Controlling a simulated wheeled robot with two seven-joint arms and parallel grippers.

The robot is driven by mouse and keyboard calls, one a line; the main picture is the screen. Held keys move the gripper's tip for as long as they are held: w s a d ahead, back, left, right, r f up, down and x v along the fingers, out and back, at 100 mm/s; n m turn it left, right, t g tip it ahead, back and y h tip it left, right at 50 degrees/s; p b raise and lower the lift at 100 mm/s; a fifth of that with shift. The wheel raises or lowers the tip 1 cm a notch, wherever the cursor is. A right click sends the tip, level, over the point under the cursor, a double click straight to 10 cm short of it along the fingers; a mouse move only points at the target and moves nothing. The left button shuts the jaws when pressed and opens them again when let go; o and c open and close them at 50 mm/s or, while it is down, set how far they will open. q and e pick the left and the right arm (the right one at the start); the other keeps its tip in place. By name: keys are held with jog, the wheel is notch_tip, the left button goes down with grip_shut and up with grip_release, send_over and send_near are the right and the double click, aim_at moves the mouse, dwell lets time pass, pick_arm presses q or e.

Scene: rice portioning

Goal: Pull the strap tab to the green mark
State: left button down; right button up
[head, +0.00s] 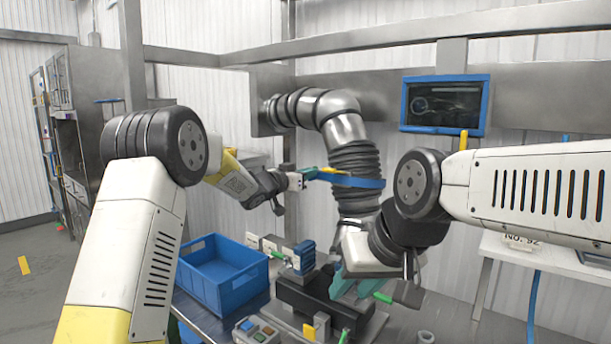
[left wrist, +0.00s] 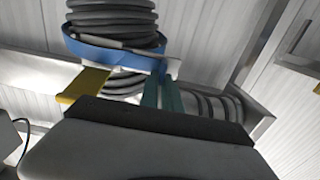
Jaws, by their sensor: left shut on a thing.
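A blue strap (head: 352,181) runs round the ribbed dark section of a large grey industrial arm; it also shows in the left wrist view (left wrist: 110,52). My left gripper (head: 309,173) is at the strap's left side, its teal fingers close together; they also show in the left wrist view (left wrist: 162,94). It is shut on the strap tab, which the fingers mostly hide. A yellow piece (left wrist: 84,86) shows beside the strap. I cannot pick out the green mark on the strap. My right gripper (head: 355,286) is low, its teal fingers apart, with nothing visible between them.
A blue bin (head: 222,290) stands on the bench at left, next to a button box (head: 256,331) and a dark fixture below my right gripper. A blue-framed screen (head: 445,104) hangs behind. A white table (head: 548,258) stands at right.

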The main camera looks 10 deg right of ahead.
pick_arm(q)
jog(key=shift+w+a, duration=0.2)
jog(key=c, duration=1.6)
grip_release()
jog(key=shift+o, duration=0.2)
jog(key=v, duration=0.7)
jog(key=shift+s+a, duration=0.3)
jog(key=shift+s, duration=0.05)
